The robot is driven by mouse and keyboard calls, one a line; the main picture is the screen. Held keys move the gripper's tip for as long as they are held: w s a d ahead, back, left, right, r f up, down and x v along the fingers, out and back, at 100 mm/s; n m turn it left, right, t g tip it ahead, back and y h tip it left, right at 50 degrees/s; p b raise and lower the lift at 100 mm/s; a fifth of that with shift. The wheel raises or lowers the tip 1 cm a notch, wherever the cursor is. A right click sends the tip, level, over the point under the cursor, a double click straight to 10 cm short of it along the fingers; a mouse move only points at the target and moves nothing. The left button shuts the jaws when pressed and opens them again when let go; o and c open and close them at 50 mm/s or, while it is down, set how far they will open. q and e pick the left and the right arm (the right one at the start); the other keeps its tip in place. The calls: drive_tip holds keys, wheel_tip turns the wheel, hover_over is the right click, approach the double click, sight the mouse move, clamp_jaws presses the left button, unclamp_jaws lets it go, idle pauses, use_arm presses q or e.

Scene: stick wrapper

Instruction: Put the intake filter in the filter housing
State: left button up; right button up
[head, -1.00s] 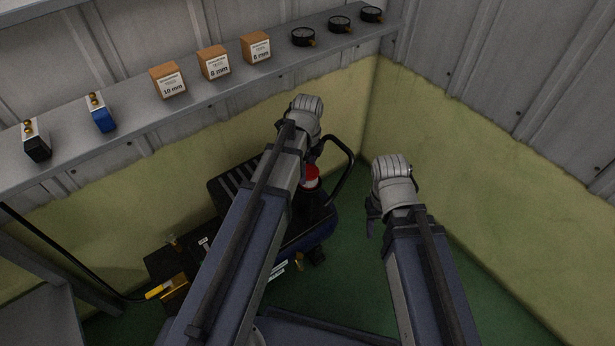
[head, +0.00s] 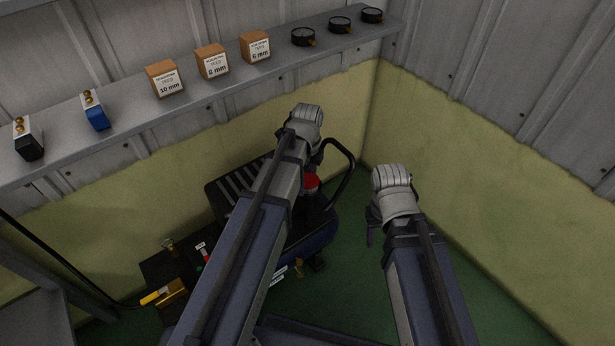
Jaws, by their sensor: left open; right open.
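A compressor with a dark blue tank (head: 322,237) and a black ribbed cover (head: 232,188) stands on the floor, partly behind my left arm. A red-topped part (head: 311,181) shows just below my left wrist; I cannot tell whether it is the intake filter or belongs to the housing. No filter or filter housing can be clearly made out. My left gripper (head: 317,156) is open above the red-topped part, mostly hidden by its wrist. My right gripper (head: 371,226) is open, pointing down over the green floor right of the compressor, with little of its fingers showing.
A black curved handle (head: 350,160) rises beside my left gripper. A grey shelf (head: 130,128) on the wall holds small boxes, gauges and blue and black fittings. Walls close in behind and at right.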

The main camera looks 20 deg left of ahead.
sight(307, 179)
use_arm(q)
wheel_tip(307, 179, up, 12)
drive_tip(key=p, duration=1.2)
drive_tip(key=s+d+n+y, duration=0.1)
drive_tip(key=s+d+n, duration=1)
drive_tip(key=s+n, duration=0.3)
drive_tip(key=shift+s+r+n, duration=0.2)
drive_tip(key=shift+n, duration=0.7)
drive_tip(key=shift+a, duration=0.15)
